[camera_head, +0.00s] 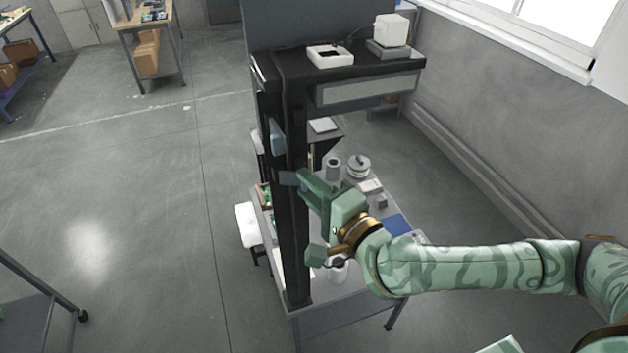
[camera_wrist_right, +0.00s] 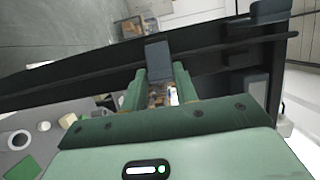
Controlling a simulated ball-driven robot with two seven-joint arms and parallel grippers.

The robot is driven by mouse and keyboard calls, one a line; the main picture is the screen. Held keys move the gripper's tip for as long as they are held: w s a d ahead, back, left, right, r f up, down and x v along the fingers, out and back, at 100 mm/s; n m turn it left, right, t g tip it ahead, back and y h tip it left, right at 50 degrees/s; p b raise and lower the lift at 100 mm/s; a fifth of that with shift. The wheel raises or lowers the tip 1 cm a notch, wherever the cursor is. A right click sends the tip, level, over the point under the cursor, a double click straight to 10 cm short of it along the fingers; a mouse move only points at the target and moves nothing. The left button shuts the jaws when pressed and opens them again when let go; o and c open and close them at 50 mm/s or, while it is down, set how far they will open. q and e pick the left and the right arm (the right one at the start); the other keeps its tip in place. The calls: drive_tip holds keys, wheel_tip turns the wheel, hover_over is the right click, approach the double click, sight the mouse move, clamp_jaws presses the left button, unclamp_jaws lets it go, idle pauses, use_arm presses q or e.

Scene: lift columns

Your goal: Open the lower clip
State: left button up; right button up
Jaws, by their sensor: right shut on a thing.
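The lower clip (camera_head: 288,178) is a small blue-grey tab on the dark upright column (camera_head: 292,225). In the right wrist view the clip (camera_wrist_right: 157,50) sticks out from the column between my finger ends. My right gripper (camera_head: 301,179) reaches the column from the right and is shut on this clip. Its two green fingers (camera_wrist_right: 159,76) flank the clip in the wrist view, partly hiding its near end. Another blue-grey clip (camera_head: 277,136) sits higher on the column, apart from my gripper. My left gripper is not in view.
A grey bench (camera_head: 340,307) stands behind the column, with metal cylinders (camera_head: 358,167) and a blue mat (camera_head: 397,224). A black top shelf (camera_head: 290,66) carries a white box (camera_head: 391,30). A wall with a window lies right. The floor at left is largely clear.

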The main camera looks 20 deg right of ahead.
sight(292, 181)
drive_tip(key=m+h, duration=0.1)
drive_tip(key=h, duration=0.1)
drive_tip(key=s+a+m+h, duration=0.1)
drive_tip(key=m+h, duration=0.1)
drive_tip(key=a+m+h, duration=0.1)
drive_tip(key=h, duration=0.1)
drive_tip(key=shift+s+a+f+m+t+h, duration=0.2)
drive_tip(key=shift+s+m+t+h, duration=0.1)
drive_tip(key=shift+t+h, duration=0.1)
drive_tip(key=shift+s+a+m+g+h, duration=0.1)
drive_tip(key=shift+a+m+g+h, duration=0.2)
drive_tip(key=shift+m+h, duration=0.55)
drive_tip(key=shift+s+a+m+g+h, duration=0.1)
drive_tip(key=shift+a+m+h, duration=0.3)
drive_tip(key=shift+h, duration=0.8)
drive_tip(key=shift+a+m+g+h, duration=0.25)
drive_tip(key=shift+m+h, duration=0.4)
drive_tip(key=shift+h, duration=0.4)
drive_tip(key=shift+a+r, duration=0.1)
drive_tip(key=o, duration=1)
drive_tip(key=shift+w, duration=0.1)
